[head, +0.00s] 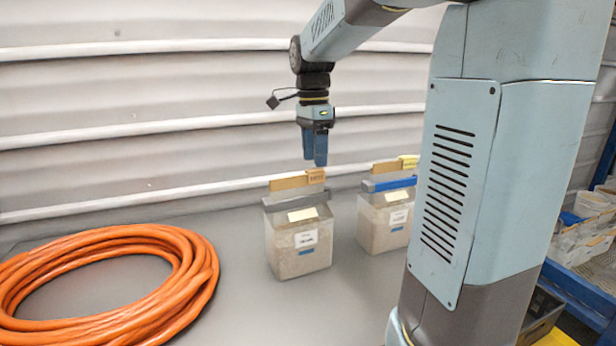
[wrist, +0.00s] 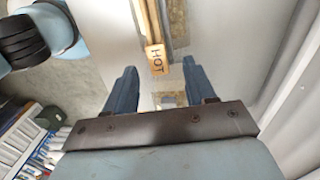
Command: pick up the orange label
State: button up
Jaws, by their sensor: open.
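The orange label (head: 316,175) is a small tag clipped on the end of a tan board at the top of the left clear hopper (head: 298,240). In the wrist view the label (wrist: 156,58) reads "HOT" and shows between my two fingers, apart from both. My gripper (head: 315,163) points down, open and empty, just above the label in the head view. In the wrist view my gripper (wrist: 159,66) has its blue fingers spread on either side of the label. The exact height gap is hard to tell.
A second clear hopper (head: 385,222) with a blue bar and a yellow tag (head: 409,162) stands close on the right. A coiled orange hose (head: 110,282) lies on the left of the grey table (head: 235,300). A ribbed wall (head: 150,105) is behind.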

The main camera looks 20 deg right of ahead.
aim_at(315, 170)
jog(key=shift+s+f, duration=0.15)
jog(key=shift+f, duration=0.75)
jog(key=shift+s+f, duration=0.1)
jog(key=shift+f, duration=0.8)
jog(key=shift+c, duration=0.3)
grip_shut()
